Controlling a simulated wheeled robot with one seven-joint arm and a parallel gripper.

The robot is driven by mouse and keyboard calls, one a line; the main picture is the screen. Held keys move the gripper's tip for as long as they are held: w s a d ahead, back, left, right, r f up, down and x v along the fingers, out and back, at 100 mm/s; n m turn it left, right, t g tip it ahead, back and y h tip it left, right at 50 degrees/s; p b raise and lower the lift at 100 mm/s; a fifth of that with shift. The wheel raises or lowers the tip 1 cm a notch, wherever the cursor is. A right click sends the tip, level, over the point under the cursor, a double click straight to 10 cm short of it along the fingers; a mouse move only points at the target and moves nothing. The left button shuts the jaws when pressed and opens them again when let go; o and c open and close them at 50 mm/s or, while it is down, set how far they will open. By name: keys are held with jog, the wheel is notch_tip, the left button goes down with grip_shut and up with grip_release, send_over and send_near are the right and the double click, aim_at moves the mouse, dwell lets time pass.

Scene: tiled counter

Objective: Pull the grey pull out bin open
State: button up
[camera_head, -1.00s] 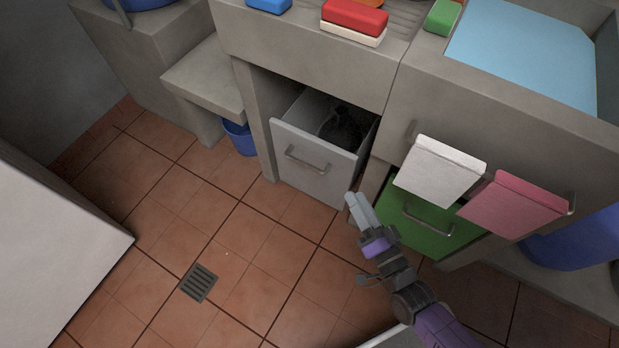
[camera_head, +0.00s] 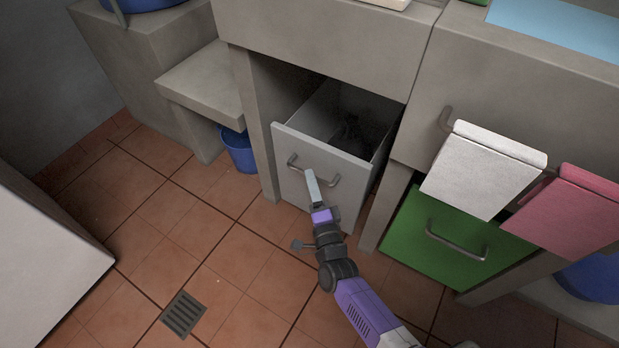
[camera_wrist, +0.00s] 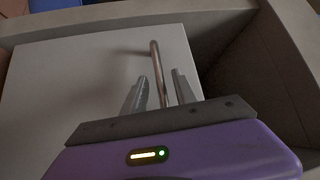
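The grey pull-out bin (camera_head: 289,188) stands partly out of its opening under the counter. A dark, bag-like thing (camera_head: 352,130) shows dimly inside it. Its metal bar handle (camera_head: 331,181) is on the front panel. My gripper (camera_head: 311,175) is at the handle, in front of the panel. In the wrist view the bin front (camera_wrist: 85,75) fills the left and middle, and the handle (camera_wrist: 155,58) runs between the two fingers of my gripper (camera_wrist: 160,90). The fingers are apart, one on each side of the bar, with gaps visible.
A green pull-out bin (camera_head: 415,240) with a handle is at the right, below a white cloth (camera_head: 480,175) and a pink cloth (camera_head: 570,215). A blue bucket (camera_head: 238,150) stands left of the grey bin.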

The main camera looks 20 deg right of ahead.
jog(key=shift+w+d+r+b, duration=0.15)
jog(key=shift+w+b, duration=0.1)
jog(key=shift+w, duration=0.4)
jog(key=shift+w+d+b, duration=0.1)
jog(key=shift+w+b, duration=0.1)
jog(key=shift+w, duration=0.45)
grip_shut()
dwell(0.5)
